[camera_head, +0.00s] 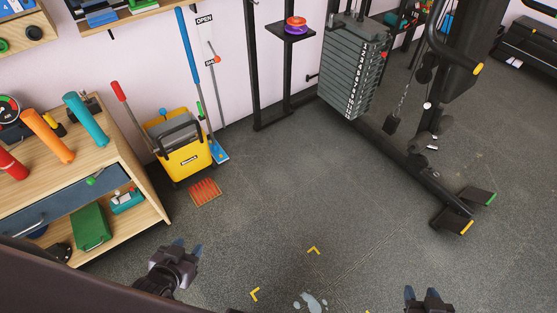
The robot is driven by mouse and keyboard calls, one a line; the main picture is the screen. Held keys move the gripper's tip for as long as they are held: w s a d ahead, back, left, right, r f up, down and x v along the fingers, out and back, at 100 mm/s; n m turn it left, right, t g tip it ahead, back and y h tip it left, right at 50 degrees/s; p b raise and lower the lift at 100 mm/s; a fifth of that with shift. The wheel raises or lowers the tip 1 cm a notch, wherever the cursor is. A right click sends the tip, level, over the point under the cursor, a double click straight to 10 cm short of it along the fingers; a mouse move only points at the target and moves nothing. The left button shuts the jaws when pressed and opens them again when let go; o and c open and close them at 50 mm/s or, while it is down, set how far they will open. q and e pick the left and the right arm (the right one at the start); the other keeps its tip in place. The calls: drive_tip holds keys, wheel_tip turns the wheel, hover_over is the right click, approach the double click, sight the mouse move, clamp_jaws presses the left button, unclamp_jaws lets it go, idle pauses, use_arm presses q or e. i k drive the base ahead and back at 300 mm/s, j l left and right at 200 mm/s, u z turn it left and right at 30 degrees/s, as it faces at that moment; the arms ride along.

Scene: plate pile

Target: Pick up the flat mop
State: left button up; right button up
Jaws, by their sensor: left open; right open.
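A flat mop with a long blue handle (190,50) leans against the wall behind the yellow mop bucket (182,150). A blue and white flat head (218,152) sits on the floor at the bucket's right side; it appears to be the mop's. Part of the lower handle is close to other poles, so the join is hard to make out. My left gripper (188,247) is open and empty over the floor, well in front of the bucket and apart from the mop. My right gripper (421,293) is open and empty at the bottom edge, far from the mop.
A red-handled tool (119,92) stands at the bucket's left. An orange slatted piece (204,192) lies before it. A wooden shelf unit (150,200) stands left, a weight machine (352,70) right. Pale spill (311,302) and yellow corner marks lie on otherwise open floor.

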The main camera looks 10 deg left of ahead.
sight(218, 154)
drive_tip(key=i+j+u, duration=0.1)
drive_tip(key=i+j, duration=0.2)
drive_tip(key=i+j+u, duration=0.15)
drive_tip(key=i, duration=0.35)
drive_tip(key=i+j+u, duration=0.1)
drive_tip(key=i+j, duration=0.15)
drive_tip(key=i, duration=0.15)
drive_tip(key=i+j+u, duration=0.1)
drive_tip(key=i, duration=0.3)
drive_tip(key=j, duration=0.1)
